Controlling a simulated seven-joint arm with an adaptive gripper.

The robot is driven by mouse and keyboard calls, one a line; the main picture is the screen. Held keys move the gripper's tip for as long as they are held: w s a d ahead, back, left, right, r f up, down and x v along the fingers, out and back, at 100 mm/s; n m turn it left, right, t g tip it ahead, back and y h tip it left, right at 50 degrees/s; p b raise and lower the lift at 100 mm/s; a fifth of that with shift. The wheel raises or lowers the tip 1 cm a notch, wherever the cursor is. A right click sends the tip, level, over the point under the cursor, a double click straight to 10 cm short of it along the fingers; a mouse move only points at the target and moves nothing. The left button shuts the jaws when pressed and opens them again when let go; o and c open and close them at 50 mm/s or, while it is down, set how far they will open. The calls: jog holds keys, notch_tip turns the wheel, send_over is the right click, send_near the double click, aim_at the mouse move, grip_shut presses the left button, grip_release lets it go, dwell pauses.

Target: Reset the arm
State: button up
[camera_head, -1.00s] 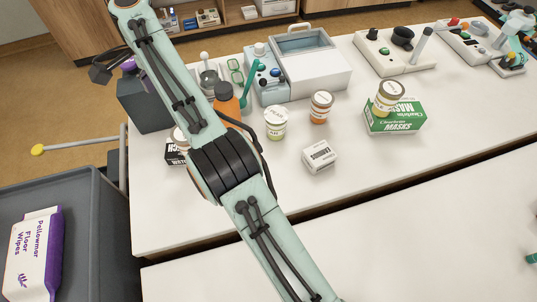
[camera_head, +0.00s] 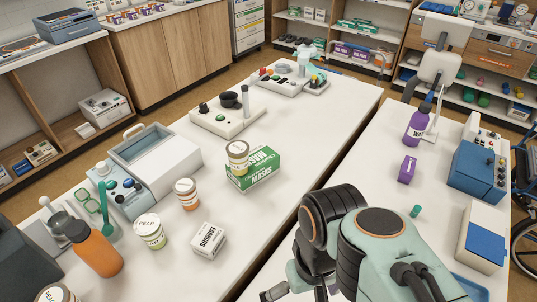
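My teal arm (camera_head: 370,235) rises from the bottom right of the head view, folded over the near white table. A dark fitting near its wrist (camera_head: 275,292) shows at the bottom edge. My gripper's fingers are not in view; they are cut off below the frame or hidden by the arm, so whether they hold anything does not show.
On the left table stand an orange bottle (camera_head: 96,250), a cream jar (camera_head: 150,232), an orange-labelled jar (camera_head: 186,194), a small white box (camera_head: 209,240), and a green masks box (camera_head: 252,170) with a jar (camera_head: 237,157) on top. A purple bottle (camera_head: 418,122) and blue device (camera_head: 477,172) stand right.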

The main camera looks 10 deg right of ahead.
jog(key=s+f, duration=0.2)
jog(key=s, duration=0.1)
jog(key=shift+d+f, duration=0.1)
jog(key=shift+d, duration=0.25)
dwell(1.7)
